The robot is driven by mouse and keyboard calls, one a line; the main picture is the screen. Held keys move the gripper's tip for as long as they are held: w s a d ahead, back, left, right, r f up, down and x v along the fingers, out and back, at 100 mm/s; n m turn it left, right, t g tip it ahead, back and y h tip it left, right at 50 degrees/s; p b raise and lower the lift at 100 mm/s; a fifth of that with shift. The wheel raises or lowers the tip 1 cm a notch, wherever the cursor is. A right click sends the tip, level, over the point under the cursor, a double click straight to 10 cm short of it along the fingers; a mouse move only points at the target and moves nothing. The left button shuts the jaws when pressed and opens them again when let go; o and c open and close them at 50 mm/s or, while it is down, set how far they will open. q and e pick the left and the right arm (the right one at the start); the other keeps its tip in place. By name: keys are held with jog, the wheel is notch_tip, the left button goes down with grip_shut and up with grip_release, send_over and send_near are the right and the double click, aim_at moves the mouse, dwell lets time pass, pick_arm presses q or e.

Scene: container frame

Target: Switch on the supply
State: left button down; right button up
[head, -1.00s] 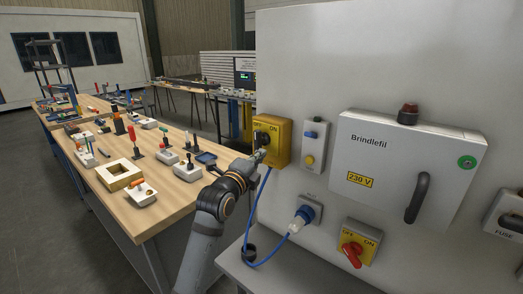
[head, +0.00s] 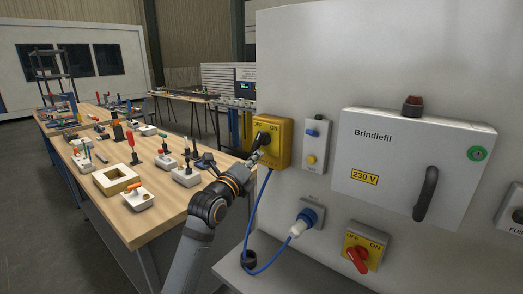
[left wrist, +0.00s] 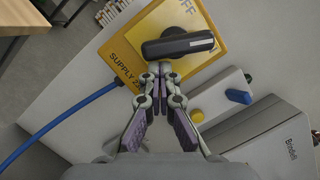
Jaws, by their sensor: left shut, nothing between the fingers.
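The supply switch is a yellow box (head: 285,146) on the grey panel, with OFF and ON lettering and a black rotary handle (head: 264,138). In the left wrist view, the box (left wrist: 124,62) reads "SUPPLY" and its black handle (left wrist: 180,46) lies across the picture, below the OFF lettering. My left gripper (left wrist: 160,70) is shut and empty, its fingertips close to the handle's lower edge; I cannot tell whether they touch it. In the head view, my left gripper (head: 255,160) partly covers the box's left side. My right gripper is not in view.
A blue-and-yellow button box (head: 316,146), a large Brindlefil cabinet (head: 395,190) and a blue plug with cable (head: 300,226) are on the panel. A yellow-faced box with a red OFF/ON handle (head: 358,259) sits lower. A cluttered wooden workbench (head: 150,226) stands left.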

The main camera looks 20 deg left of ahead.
pick_arm(q)
jog(key=shift+a+m+b, duration=0.2)
jog(key=shift+m+b, duration=0.15)
jog(key=shift+m, duration=0.25)
jog(key=shift+w+a+f+b, duration=0.1)
jog(key=shift+w+a+b, duration=0.1)
jog(key=shift+b, duration=0.1)
dwell(0.4)
dwell(0.5)
